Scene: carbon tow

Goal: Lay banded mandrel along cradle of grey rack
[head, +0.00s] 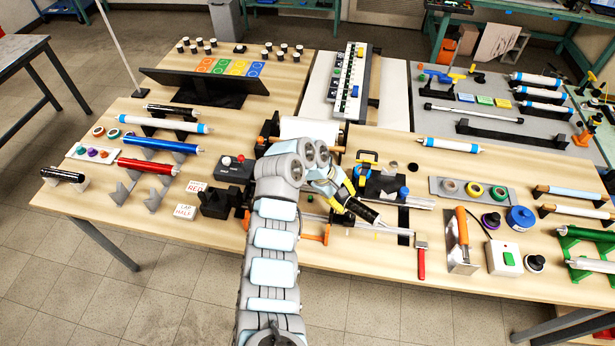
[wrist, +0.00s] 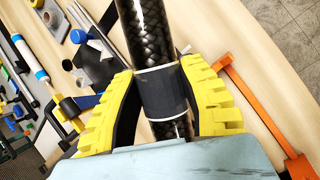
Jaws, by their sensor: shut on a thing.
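My gripper (wrist: 163,100) is shut on the banded mandrel (wrist: 148,30), a black braided tube with a plain dark grey band (wrist: 161,92) between the yellow fingers. In the head view my gripper (head: 349,192) is over the middle of the table, with the mandrel's dark end (head: 362,211) slanting down to the right. The arm hides part of the mandrel. A grey rack with V-shaped cradle supports (head: 121,193) stands empty at the left of the table, away from my gripper. A red tube (head: 146,166) lies on supports just behind it.
A blue tube (head: 160,145) and a white tube with blue bands (head: 165,124) lie on racks at the left. A dark box with knobs (head: 234,169) and a black block (head: 216,204) stand between my arm and the grey rack. An orange clamp (wrist: 257,110) lies close by the mandrel.

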